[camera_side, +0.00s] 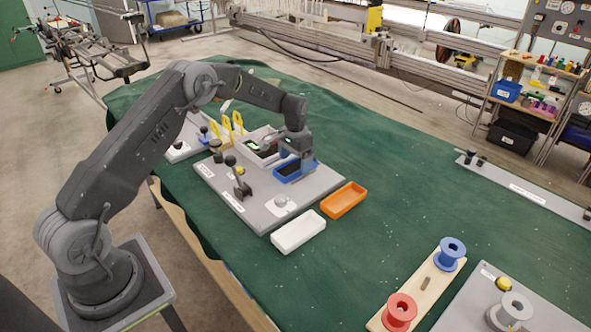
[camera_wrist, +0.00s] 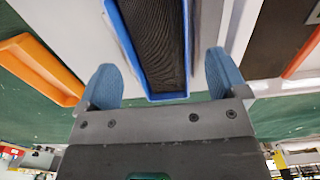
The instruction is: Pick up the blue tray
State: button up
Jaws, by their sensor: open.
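The blue tray (camera_side: 282,174) lies on the grey board in the side view, close under my gripper (camera_side: 299,162). In the wrist view the blue tray (camera_wrist: 166,97) shows blue rims and a dark, finely ribbed floor. My gripper (camera_wrist: 161,70) is open there, with one blue-grey finger on each side of the tray's near end. Gaps show between both fingers and the tray walls, so I see no contact. In the side view the gripper hides part of the tray.
An orange tray (camera_side: 344,200) and a white tray (camera_side: 298,232) lie beside the grey board (camera_side: 238,208). A lever post (camera_side: 240,184) and yellow parts (camera_side: 232,124) stand nearby. Red (camera_side: 399,311) and blue (camera_side: 450,253) spools stand front right.

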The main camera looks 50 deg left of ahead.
jog(key=shift+f, duration=0.65)
jog(key=shift+r, duration=0.1)
jog(key=c, duration=1.2)
